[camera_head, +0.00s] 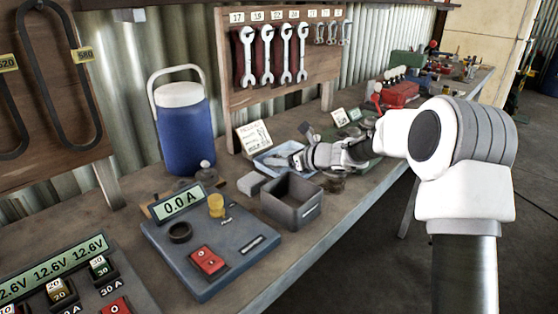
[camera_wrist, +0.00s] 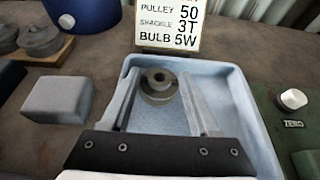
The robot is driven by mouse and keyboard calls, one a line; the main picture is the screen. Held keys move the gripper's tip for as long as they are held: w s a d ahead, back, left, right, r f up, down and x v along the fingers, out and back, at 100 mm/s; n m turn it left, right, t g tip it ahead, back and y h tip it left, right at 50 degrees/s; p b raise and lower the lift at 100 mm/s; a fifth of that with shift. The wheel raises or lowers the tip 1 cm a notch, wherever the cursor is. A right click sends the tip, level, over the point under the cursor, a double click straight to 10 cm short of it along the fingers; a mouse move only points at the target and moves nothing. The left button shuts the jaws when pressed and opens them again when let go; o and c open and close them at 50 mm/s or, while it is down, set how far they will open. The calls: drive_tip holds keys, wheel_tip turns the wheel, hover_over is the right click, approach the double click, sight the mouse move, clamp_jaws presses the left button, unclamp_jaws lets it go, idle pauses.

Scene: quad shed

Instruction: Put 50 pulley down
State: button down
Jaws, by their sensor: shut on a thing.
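My gripper (camera_wrist: 159,84) is over the light blue tray (camera_wrist: 250,128), its two fingers pointing toward the tray's far end. It is shut on a dark grey round pulley (camera_wrist: 158,91) with a raised hub, held between the fingertips. The pulley is inside the tray's outline; I cannot tell whether it touches the tray floor. In the head view my gripper (camera_head: 290,160) reaches in from the right over the tray (camera_head: 264,168), and the pulley is hard to make out. A card (camera_wrist: 168,27) behind the tray reads pulley 50, shackle 3T, bulb 5W.
A grey block (camera_wrist: 58,99) lies left of the tray, with round grey pieces (camera_wrist: 40,40) beyond it. A green device (camera_wrist: 285,98) with a ZERO button is at the right. An open grey bin (camera_head: 292,203) and a blue cooler (camera_head: 184,128) stand nearby.

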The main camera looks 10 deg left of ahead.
drive_tip(key=shift+r, duration=0.1)
drive_tip(key=shift+f, duration=0.2)
drive_tip(key=shift+c, duration=2.1)
unclamp_jaws()
drive_tip(key=shift+r, duration=0.1)
drive_tip(key=shift+r, duration=0.1)
drive_tip(key=shift+s+d+r, duration=0.1)
drive_tip(key=shift+d+r, duration=0.05)
drive_tip(key=p+v, duration=0.1)
drive_tip(key=v, duration=1)
drive_tip(key=shift+s+d+p, duration=0.1)
drive_tip(key=shift+p, duration=0.2)
drive_tip(key=shift+s+d, duration=0.1)
drive_tip(key=shift+d, duration=0.05)
